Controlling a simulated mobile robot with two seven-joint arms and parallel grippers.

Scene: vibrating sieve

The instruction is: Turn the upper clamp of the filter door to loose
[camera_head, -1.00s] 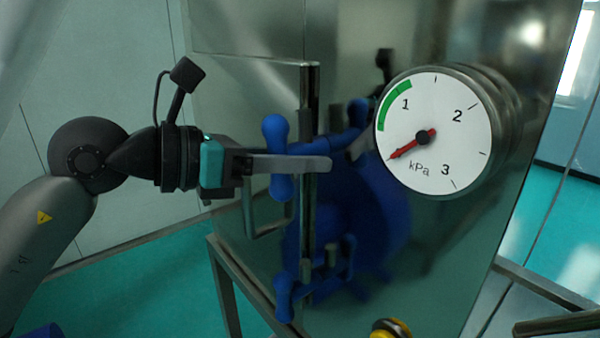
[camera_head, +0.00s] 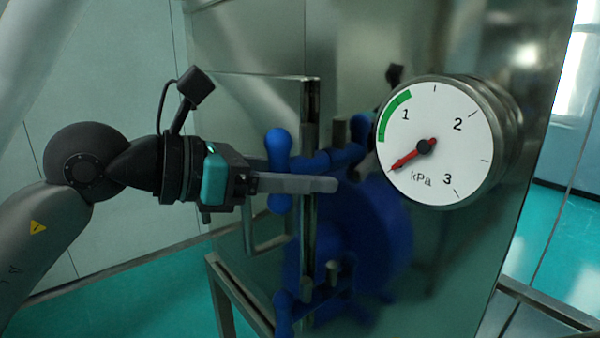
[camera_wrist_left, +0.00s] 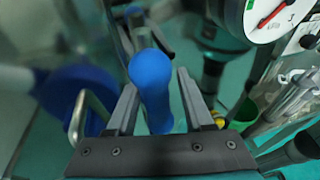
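The upper clamp (camera_head: 279,148) has a blue, roughly upright handle at the left edge of the metal filter door. My left gripper (camera_head: 300,180) comes in from the left at the handle's height. One finger passes in front of the handle in the head view. In the left wrist view the blue handle (camera_wrist_left: 152,88) stands between the two spread fingers, with a clear gap at the right finger; contact on the left finger cannot be told. The lower blue clamp (camera_head: 283,313) sits below. My right gripper is not in view.
A round pressure gauge (camera_head: 450,140) sticks out to the right of the upper clamp. A metal bracket handle (camera_head: 262,240) hangs just below my left gripper. The metal door panel (camera_head: 385,50) is glossy and reflects blue shapes. A frame rail (camera_head: 235,290) runs below left.

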